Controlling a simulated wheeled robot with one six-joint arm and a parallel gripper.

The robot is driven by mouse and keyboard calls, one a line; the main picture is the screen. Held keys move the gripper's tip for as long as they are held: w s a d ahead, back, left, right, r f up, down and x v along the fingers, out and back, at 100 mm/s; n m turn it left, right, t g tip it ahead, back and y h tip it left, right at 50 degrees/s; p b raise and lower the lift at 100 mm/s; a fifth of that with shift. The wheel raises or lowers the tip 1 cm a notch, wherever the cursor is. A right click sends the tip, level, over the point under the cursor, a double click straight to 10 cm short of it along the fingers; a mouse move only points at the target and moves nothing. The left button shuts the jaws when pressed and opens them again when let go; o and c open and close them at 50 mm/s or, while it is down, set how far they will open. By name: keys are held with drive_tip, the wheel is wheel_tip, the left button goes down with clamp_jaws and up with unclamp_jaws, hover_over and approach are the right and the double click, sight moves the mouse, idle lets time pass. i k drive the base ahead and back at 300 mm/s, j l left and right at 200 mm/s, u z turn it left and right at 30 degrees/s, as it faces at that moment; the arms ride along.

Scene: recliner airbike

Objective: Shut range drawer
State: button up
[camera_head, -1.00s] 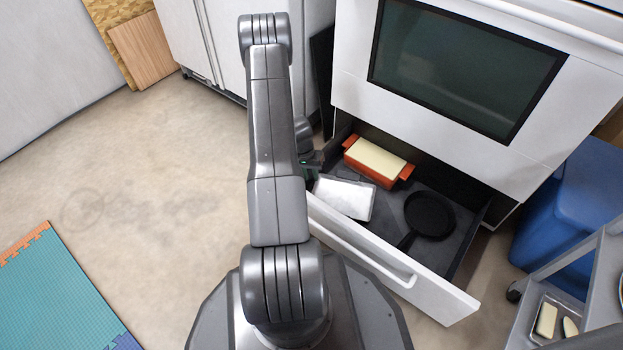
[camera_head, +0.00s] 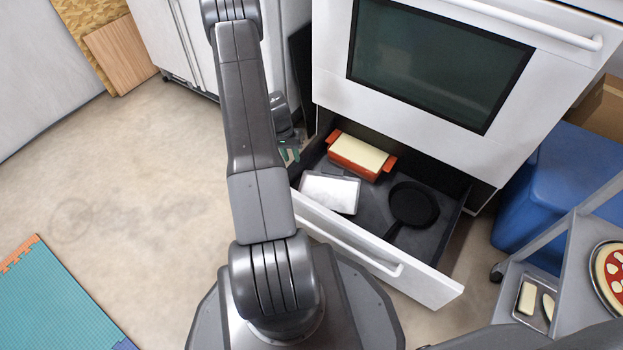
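The range drawer (camera_head: 372,262) is pulled out below the white range (camera_head: 330,85). Its white front with a long handle (camera_head: 345,245) faces me. Inside lie a red baking dish (camera_head: 357,158) with a cream top, a silver tray (camera_head: 330,192) and a black skillet (camera_head: 413,204). My gripper (camera_head: 290,155) is at the drawer's left end, partly hidden behind my arm. I cannot tell whether it touches the drawer or whether it is open.
A blue bin (camera_head: 555,190) stands right of the range. A grey cart (camera_head: 570,265) with a pizza (camera_head: 610,272) is at the lower right. White cabinets (camera_head: 180,45) stand at the back left. The floor (camera_head: 130,190) at left is clear, apart from a teal mat (camera_head: 55,300).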

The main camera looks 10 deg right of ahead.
sight(410, 260)
drive_tip(key=z, duration=1.35)
